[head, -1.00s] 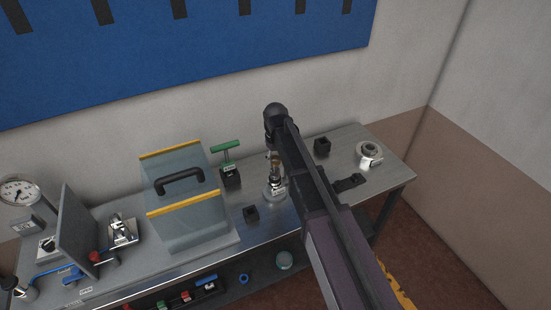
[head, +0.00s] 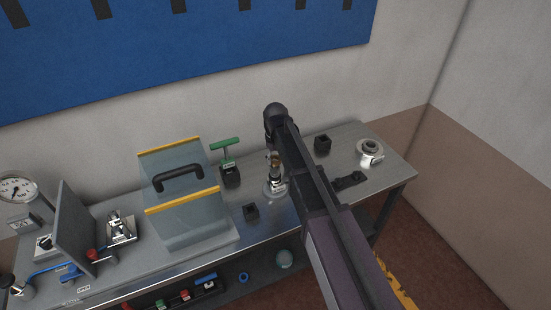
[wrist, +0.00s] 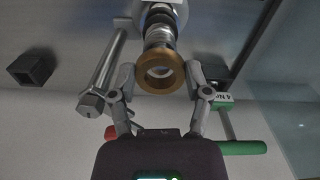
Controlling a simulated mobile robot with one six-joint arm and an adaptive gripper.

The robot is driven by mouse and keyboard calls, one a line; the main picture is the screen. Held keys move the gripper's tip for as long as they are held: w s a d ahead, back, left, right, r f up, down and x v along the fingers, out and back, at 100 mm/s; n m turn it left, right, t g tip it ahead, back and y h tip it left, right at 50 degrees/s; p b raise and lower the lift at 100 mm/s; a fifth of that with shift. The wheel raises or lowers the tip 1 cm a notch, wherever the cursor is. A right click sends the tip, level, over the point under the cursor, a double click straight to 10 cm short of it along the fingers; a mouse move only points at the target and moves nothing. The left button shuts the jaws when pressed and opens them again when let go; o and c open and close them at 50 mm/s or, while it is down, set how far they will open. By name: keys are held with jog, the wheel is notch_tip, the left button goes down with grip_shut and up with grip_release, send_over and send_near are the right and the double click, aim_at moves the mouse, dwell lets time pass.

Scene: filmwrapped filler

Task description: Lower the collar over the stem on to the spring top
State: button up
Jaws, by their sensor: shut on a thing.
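My gripper (wrist: 160,74) is shut on a brass-coloured collar (wrist: 161,85), with one finger on each side of the ring. The collar's hole faces the wrist camera. Just beyond the collar in the wrist view is the spring (wrist: 158,35), in line with it. I cannot tell whether the stem is inside the hole or whether the collar touches the spring. In the head view my gripper is mostly hidden by my arm, above a metal fitting (head: 275,189) on the bench. A small brass-coloured patch of the collar (head: 274,157) shows there.
The bench (head: 340,205) holds a green T-handle (head: 227,145) and a clear guard with a black handle (head: 178,179) left of the fitting. Dark blocks (head: 251,211) (head: 322,143) stand nearby. A round metal part (head: 369,152) is at the right. A grey rod (wrist: 107,72) passes close to my left-hand finger.

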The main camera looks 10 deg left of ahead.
jog(key=shift+f+b, duration=0.9)
jog(key=shift+f, duration=0.05)
jog(key=o, duration=1.3)
jog(key=shift+c, duration=0.2)
jog(key=shift+r, duration=0.15)
notch_tip(320, 180, up, 9)
jog(key=p, duration=0.9)
jog(key=s+d+f+m+b, duration=0.1)
jog(key=d+f+b, duration=0.4)
jog(key=d, duration=0.5)
jog(key=s+d+f+m+b, duration=0.1)
jog(key=d+f+m+b, duration=0.2)
jog(key=d, duration=0.7)
jog(key=s+d+f+m+b, duration=0.1)
jog(key=d+f+b, duration=0.5)
jog(key=d, duration=0.4)
jog(key=shift+s+f+m+b, duration=0.35)
jog(key=shift+f+m, duration=0.05)
jog(key=shift+f, duration=0.15)
